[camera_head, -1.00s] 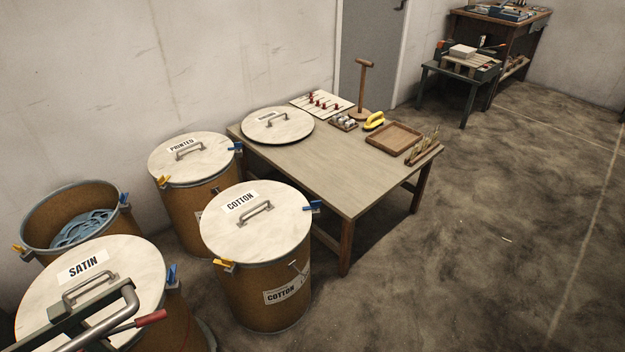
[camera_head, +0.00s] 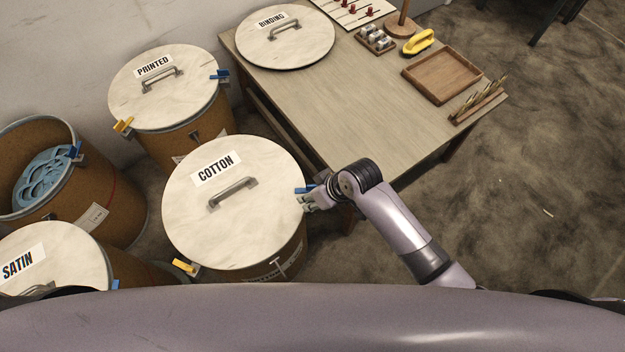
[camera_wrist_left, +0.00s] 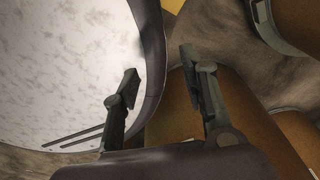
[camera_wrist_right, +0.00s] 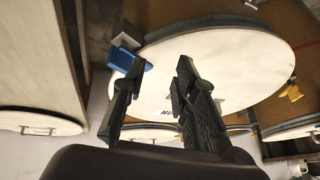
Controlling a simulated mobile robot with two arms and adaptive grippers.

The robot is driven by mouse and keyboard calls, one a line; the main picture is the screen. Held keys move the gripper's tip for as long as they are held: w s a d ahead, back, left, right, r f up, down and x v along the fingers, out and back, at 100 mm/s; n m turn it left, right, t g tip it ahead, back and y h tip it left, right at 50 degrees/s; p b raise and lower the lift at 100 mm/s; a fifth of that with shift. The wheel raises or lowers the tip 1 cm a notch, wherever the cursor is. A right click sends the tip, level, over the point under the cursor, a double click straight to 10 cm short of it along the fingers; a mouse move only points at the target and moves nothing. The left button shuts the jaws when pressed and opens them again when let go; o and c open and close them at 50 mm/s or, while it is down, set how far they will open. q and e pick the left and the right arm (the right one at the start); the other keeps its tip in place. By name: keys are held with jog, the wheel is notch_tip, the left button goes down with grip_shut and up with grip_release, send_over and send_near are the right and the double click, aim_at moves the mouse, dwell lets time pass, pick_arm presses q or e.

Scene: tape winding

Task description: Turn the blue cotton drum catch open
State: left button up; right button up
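The cotton drum has a pale round lid (camera_head: 265,165) labelled COTTON. Its blue catch (camera_head: 303,189) is on the rim's right side, partly covered by my right gripper (camera_head: 311,203). In the right wrist view the blue catch (camera_wrist_right: 123,60) lies at the lid's edge, just beyond the left-hand finger. My right gripper (camera_wrist_right: 155,82) is open there with nothing between its fingers; contact with the catch cannot be told. A yellow catch (camera_head: 185,266) is on the drum's near side. My left gripper (camera_wrist_left: 160,75) is open and empty beside a pale lid's rim.
The table (camera_head: 330,110) stands right behind the drum, close to my right arm. The printed drum (camera_head: 195,100), the satin drum (camera_head: 70,260) and an open drum with blue material (camera_head: 45,180) crowd the left.

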jog(key=s+a+r+n+g, duration=0.15)
jog(key=a+r+n, duration=0.45)
jog(key=r, duration=0.6)
jog(key=n+h, duration=0.4)
jog(key=h, duration=0.1)
send_near(312, 185)
pick_arm(q)
jog(key=shift+f+b, duration=0.8)
jog(key=shift+f, duration=0.05)
pick_arm(e)
jog(key=shift+g, duration=0.45)
jog(key=f, duration=0.9)
jog(key=shift+w+d, duration=0.15)
jog(key=shift+w, duration=0.25)
jog(key=shift+r, duration=0.1)
grip_shut()
